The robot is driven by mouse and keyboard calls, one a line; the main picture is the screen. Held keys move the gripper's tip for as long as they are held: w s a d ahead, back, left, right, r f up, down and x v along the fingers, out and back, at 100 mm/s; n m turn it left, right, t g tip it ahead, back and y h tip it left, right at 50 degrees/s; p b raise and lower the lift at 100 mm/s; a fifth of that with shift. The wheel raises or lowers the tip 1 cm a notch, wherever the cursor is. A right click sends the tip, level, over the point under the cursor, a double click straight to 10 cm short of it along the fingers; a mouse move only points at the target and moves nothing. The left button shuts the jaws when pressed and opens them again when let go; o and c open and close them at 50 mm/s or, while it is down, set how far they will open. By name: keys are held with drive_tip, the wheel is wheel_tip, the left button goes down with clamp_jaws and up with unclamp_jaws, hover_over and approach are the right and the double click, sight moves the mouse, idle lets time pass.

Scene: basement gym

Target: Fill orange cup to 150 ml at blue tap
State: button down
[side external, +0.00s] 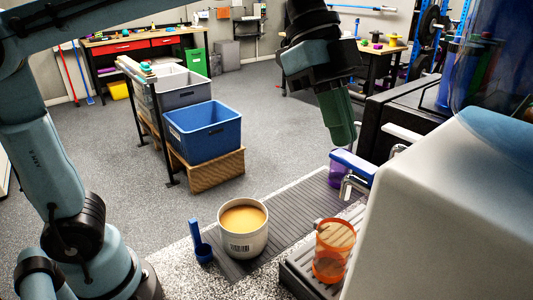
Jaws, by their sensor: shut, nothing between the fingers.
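The orange cup (329,265) is translucent and stands upright on a dark slatted tray, in front of the pale dispenser. A brownish surface shows near its top; I cannot tell whether that is liquid, nor read any level marks. The blue tap (353,164) has a blue lever and a chrome body, above and behind the cup. I cannot tell whether water runs from it. My gripper (343,140) has green fingers, shut and empty, pointing down. In the picture it is just above the blue lever; I cannot tell whether it touches it.
A white pot of tan liquid (243,245) and a blue scoop (202,252) stand left of the tray (297,278). A purple container (337,176) is partly hidden behind the tap. A second, white-handled tap (402,132) is close by. The pale dispenser (450,220) blocks the right.

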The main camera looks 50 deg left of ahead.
idle(0.3)
drive_tip(key=shift+f, duration=0.95)
idle(1.9)
drive_tip(key=shift+r, duration=2)
drive_tip(key=shift+a, duration=0.1)
